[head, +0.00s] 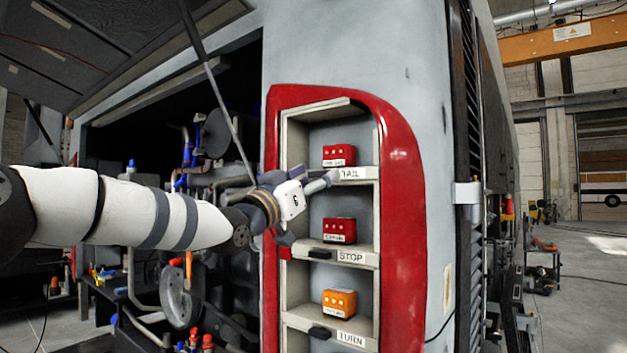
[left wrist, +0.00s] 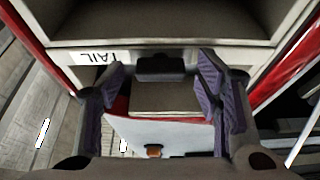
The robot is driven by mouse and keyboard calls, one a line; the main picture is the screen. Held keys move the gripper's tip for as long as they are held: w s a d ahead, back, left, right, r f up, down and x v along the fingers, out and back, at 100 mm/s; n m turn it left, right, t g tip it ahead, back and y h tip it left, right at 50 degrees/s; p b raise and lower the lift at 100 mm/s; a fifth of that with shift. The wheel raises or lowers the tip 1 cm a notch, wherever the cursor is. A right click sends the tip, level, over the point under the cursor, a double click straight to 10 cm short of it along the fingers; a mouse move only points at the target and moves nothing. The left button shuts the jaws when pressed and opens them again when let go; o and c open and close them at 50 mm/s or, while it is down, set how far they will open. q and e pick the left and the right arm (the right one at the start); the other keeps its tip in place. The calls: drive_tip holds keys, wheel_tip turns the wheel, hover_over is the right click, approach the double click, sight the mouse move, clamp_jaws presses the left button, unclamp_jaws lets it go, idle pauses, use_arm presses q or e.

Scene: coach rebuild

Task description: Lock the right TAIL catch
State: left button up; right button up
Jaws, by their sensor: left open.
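The TAIL shelf label (head: 353,174) is on the top shelf edge of the lamp housing in the head view, with a red lamp box (head: 339,155) above it. My left gripper (head: 312,195) is at the left end of that shelf edge and hides the TAIL catch there. In the left wrist view the label (left wrist: 98,57) appears upside down. The dark TAIL catch (left wrist: 163,67) lies between the two purple-padded fingers of my left gripper (left wrist: 163,75), which is open. I cannot tell whether the fingers touch the catch. My right gripper is not in view.
Below are the STOP catch (head: 320,254) with a red box (head: 341,230) and the TURN catch (head: 319,332) with an orange box (head: 339,303). A red frame (head: 402,190) surrounds the shelves. The open engine bay with pipes (head: 190,150) is to the left.

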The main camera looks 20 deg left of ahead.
use_arm(q)
drive_tip(key=c, duration=1.2)
drive_tip(key=shift+o, duration=0.2)
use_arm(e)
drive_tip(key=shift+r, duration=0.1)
